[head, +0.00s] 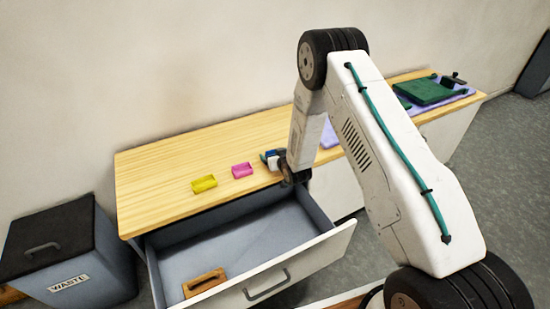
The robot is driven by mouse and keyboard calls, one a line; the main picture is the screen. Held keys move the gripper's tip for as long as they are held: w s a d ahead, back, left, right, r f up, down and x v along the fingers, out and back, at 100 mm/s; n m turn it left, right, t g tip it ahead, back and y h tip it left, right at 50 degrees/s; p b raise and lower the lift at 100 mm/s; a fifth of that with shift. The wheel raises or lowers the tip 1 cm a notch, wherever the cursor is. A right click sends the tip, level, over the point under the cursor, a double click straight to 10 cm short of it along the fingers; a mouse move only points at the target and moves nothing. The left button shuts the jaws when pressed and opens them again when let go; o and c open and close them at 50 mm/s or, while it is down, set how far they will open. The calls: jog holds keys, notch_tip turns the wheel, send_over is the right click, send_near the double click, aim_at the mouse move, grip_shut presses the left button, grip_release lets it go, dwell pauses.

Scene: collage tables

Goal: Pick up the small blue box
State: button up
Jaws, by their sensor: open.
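The small blue box (270,157) appears as a small blue patch on the wooden tabletop, at the right end of a row with a pink box (242,170) and a yellow box (204,184). My gripper (284,166) is low over the table's front edge, right beside the blue patch, and covers part of it. The jaws are open. The fingertips are small and dark here, and I cannot tell whether they touch the box or stand around it.
A waste bin (65,250) stands at the left. A green tray (425,91) lies on a purple mat (462,95) at the right. The table's left part is clear.

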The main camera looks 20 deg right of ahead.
jog(key=shift+w+f, duration=0.1)
jog(key=shift+w, duration=0.2)
jog(key=c, duration=1.1)
jog(key=shift+o, duration=0.2)
jog(key=shift+r, duration=0.4)
notch_tip(320, 180, up, 3)
jog(key=shift+r, duration=0.1)
jog(key=s, duration=1.6)
jog(key=s+d+r+m+h, duration=0.1)
jog(key=s+d+r, duration=0.2)
jog(key=r, duration=0.3)
jog(key=shift+s+r+h, duration=0.3)
jog(key=shift+s, duration=0.1)
